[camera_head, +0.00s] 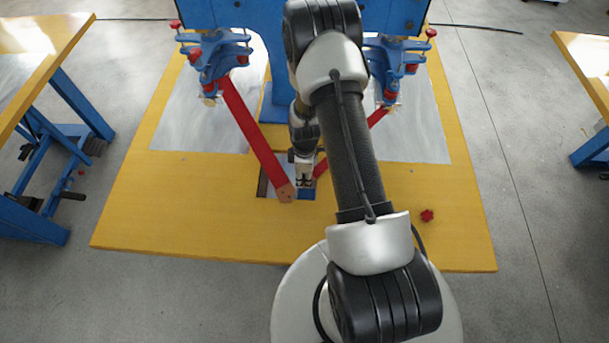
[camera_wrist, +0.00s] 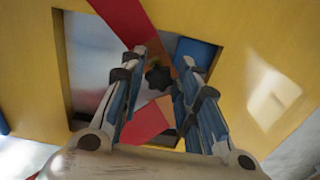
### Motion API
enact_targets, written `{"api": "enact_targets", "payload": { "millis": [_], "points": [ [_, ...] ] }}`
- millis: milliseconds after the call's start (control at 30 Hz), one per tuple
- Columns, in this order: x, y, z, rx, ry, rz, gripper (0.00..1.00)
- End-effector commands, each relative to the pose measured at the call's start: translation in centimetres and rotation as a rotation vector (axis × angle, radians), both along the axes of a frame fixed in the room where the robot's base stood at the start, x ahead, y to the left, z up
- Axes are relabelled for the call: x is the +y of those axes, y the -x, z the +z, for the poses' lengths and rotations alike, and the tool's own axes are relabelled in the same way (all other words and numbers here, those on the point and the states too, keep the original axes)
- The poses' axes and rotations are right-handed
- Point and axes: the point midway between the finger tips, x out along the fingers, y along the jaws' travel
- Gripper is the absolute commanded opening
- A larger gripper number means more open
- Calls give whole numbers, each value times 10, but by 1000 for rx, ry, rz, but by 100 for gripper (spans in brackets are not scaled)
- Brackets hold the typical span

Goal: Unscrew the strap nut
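A dark star-shaped nut (camera_wrist: 158,77) shows in the wrist view, over the crossing of the red straps. My gripper (camera_wrist: 164,58) is open, with one finger on each side of the nut. Gaps show between the nut and both fingers, and I cannot tell its exact height relative to the fingertips. In the head view my gripper (camera_head: 304,182) is low over the cut-out in the yellow table, beside the brown end of the left red strap (camera_head: 252,133). The nut cannot be made out there. The right red strap (camera_head: 378,117) is partly hidden by my arm.
The yellow table (camera_head: 190,220) has a rectangular opening below my gripper. Blue clamp fixtures (camera_head: 215,60) stand at the back over grey plates. Other tables stand at left and right, with grey floor between.

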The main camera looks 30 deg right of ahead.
Motion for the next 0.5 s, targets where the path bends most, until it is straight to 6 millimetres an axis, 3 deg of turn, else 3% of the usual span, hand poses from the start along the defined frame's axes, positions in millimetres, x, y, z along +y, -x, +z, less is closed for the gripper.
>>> {"api": "enact_targets", "payload": {
  "millis": [367,500],
  "points": [
    [0,0,0,0,0,0,2],
    [0,0,0,0,0,34,1]
  ]
}}
